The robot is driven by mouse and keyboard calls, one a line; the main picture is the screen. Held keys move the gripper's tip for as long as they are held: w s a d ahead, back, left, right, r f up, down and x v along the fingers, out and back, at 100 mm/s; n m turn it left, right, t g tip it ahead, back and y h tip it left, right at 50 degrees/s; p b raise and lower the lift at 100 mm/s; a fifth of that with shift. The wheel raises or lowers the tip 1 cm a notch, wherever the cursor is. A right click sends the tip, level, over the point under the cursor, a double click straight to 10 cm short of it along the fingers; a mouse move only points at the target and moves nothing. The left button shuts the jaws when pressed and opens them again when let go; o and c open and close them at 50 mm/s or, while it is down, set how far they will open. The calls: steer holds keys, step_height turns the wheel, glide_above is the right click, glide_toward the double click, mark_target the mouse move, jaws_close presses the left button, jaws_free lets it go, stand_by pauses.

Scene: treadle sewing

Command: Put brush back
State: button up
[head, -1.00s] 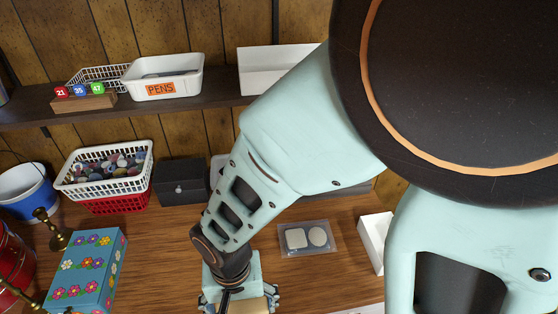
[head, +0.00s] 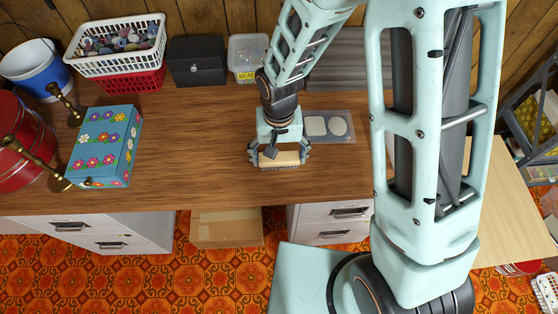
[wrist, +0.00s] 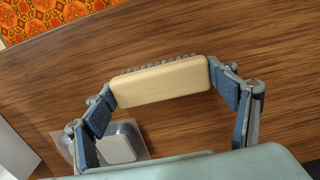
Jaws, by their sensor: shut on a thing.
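The brush (head: 280,159) has a pale wooden back with short bristles along its far edge in the wrist view (wrist: 160,82). My gripper (head: 279,154) is shut on the brush, with one finger at each end of the wooden back. It is over the wooden desk (head: 200,145), near the desk's front edge. I cannot tell whether the bristles touch the desk. The brush shows no tilt that I can be sure of.
A grey tray (head: 347,138) with a square and a round pale piece lies just right of my gripper. A black box (head: 197,63) is behind. Desk left of my gripper is clear.

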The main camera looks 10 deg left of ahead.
mark_target(279, 157)
steer(key=shift+f, duration=0.8)
steer(key=shift+f+b, duration=0.25)
steer(key=shift+b, duration=0.15)
steer(key=o, duration=1.1)
steer(key=shift+r, duration=0.1)
step_height(279, 157, up, 12)
steer(key=p, duration=0.1)
steer(key=shift+r, duration=0.2)
